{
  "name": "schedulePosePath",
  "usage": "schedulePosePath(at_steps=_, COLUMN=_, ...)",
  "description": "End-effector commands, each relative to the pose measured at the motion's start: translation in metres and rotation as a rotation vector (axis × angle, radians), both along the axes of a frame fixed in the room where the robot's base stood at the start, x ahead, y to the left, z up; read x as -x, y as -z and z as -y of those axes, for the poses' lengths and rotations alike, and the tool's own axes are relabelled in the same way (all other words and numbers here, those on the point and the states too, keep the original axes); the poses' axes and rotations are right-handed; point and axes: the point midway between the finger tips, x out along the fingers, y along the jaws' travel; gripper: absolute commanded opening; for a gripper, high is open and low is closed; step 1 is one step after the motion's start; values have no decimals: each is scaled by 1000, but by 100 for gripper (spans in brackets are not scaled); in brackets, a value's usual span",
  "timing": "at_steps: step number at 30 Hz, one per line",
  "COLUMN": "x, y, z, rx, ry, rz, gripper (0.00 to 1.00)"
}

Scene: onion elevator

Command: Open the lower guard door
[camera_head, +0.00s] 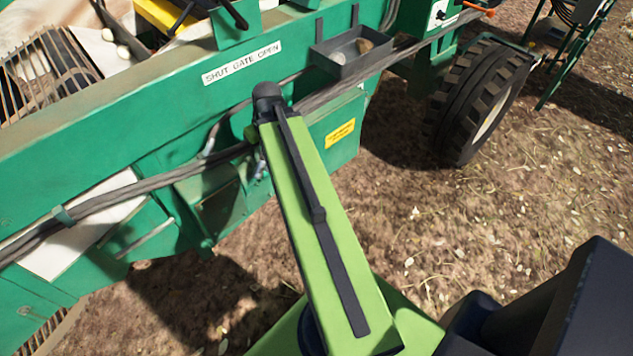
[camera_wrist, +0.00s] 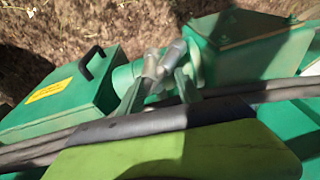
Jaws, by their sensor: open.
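A green panel box (camera_head: 345,155) with a yellow label hangs under the long green beam in the head view. It looks like the lower guard door and seems shut. In the wrist view the box (camera_wrist: 85,105) is at left, with a black handle (camera_wrist: 91,63) on its edge. My gripper (camera_wrist: 163,62) appears at the top middle of the wrist view, to the right of the handle and apart from it. Its jaws are open, with nothing visible between them.
Dark hoses (camera_head: 105,201) run along the beam, and they cross beneath my gripper in the wrist view. A large tyre (camera_head: 480,100) stands at right. The straw-strewn ground between tyre and arm is clear.

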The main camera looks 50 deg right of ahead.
Motion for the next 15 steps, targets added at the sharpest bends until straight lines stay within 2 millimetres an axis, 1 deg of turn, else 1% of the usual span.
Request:
schedulePosePath(at_steps=1, x=15, y=42, z=46, rx=10, ry=40, rz=35, gripper=41)
schedulePosePath(at_steps=3, x=35, y=60, z=95, rx=31, ry=72, rz=77, gripper=41)
schedulePosePath(at_steps=6, x=63, y=76, z=147, rx=62, ry=108, rz=121, gripper=41)
schedulePosePath(at_steps=9, x=80, y=82, z=175, rx=83, ry=125, rz=145, gripper=41)
schedulePosePath(at_steps=10, x=83, y=83, z=180, rx=87, ry=129, rz=149, gripper=41)
schedulePosePath(at_steps=12, x=87, y=82, z=185, rx=93, ry=130, rz=154, gripper=41)
schedulePosePath(at_steps=15, x=87, y=80, z=186, rx=93, ry=129, rz=155, gripper=41)
